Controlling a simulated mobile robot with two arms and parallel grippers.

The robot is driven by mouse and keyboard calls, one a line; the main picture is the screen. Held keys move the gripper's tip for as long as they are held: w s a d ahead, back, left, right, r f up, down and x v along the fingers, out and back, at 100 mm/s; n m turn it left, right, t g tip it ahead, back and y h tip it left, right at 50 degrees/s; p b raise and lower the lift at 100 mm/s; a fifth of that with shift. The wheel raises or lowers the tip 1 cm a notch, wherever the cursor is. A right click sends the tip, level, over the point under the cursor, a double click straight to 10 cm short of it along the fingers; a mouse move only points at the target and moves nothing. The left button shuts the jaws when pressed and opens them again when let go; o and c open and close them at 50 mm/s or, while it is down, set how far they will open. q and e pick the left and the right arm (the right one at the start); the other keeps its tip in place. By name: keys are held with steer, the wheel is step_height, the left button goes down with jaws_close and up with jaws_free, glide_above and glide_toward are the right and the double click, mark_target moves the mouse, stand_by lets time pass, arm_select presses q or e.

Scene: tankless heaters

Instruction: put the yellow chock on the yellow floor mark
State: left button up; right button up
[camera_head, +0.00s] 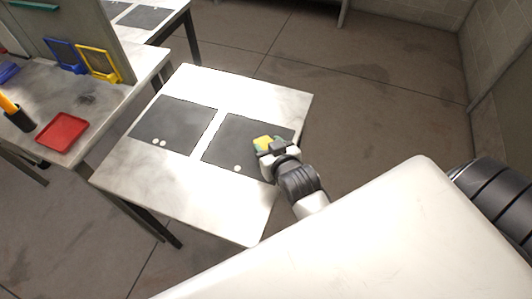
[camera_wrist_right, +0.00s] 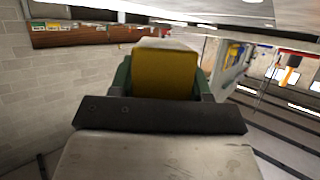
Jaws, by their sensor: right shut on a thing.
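The yellow chock (camera_head: 264,142) is between the fingers of my right gripper (camera_head: 265,146), over the right dark mat on the small table. In the right wrist view the yellow chock (camera_wrist_right: 164,75) fills the space between the green fingers of the right gripper (camera_wrist_right: 163,78), which is shut on it. I cannot tell whether the chock touches the mat. No yellow floor mark can be made out in either view. My left gripper is not in view.
The small table (camera_head: 205,82) carries a left dark mat (camera_head: 175,122) and a right dark mat (camera_head: 225,150), each with pale dots. A bench at left holds a red tray (camera_head: 63,131), a yellow frame (camera_head: 101,64) and a blue frame (camera_head: 65,55). Open floor (camera_head: 370,120) lies right of the table.

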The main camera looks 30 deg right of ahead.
steer(key=shift+w+f, duration=0.2)
steer(key=shift+w, duration=0.15)
steer(key=shift+a+f, duration=0.1)
steer(key=shift+f, duration=1.95)
steer(key=shift+f, duration=0.1)
steer(key=o, duration=1)
steer(key=shift+o, duration=0.2)
